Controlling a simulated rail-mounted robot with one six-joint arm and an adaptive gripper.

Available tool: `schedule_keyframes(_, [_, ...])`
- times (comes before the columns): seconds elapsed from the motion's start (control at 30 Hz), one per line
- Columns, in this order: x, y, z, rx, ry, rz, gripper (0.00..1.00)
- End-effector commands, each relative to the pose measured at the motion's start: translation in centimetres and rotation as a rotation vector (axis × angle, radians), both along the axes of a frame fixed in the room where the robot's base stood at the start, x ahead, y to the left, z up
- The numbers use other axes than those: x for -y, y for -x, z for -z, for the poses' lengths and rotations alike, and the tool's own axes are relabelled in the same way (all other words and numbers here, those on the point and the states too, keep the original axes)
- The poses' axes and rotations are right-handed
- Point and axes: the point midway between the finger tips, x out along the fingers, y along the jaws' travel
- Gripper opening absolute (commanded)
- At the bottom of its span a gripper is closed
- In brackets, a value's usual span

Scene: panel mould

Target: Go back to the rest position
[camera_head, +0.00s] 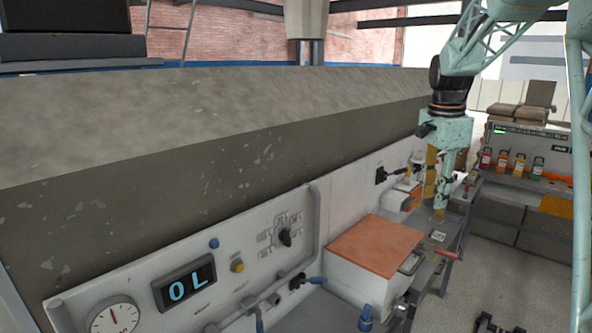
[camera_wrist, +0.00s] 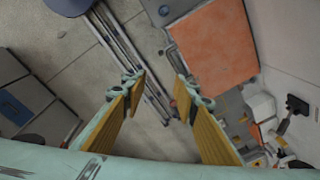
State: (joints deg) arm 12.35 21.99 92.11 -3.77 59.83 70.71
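My gripper (camera_head: 440,208) hangs down over the far end of the workbench in the head view, beyond the box with the orange lid (camera_head: 378,247). In the wrist view its two yellow-padded fingers (camera_wrist: 160,92) stand apart with a clear gap between them. Nothing is between the fingers; the floor and bench rails show through the gap. No rest position marker is visible.
A grey panel with a gauge (camera_head: 114,317), an "OL" display (camera_head: 185,284) and a rotary knob (camera_head: 285,237) runs along the left. A rack with several coloured bottles (camera_head: 519,163) stands at the right. The floor (camera_head: 500,280) at the right is mostly clear.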

Motion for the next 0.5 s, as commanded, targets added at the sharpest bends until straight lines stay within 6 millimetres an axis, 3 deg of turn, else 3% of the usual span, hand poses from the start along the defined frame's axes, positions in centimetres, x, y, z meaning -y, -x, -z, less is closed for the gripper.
schedule_keyframes(0.5, [-4.9,8.3,-2.8,0.029,0.022,-0.253,0.27])
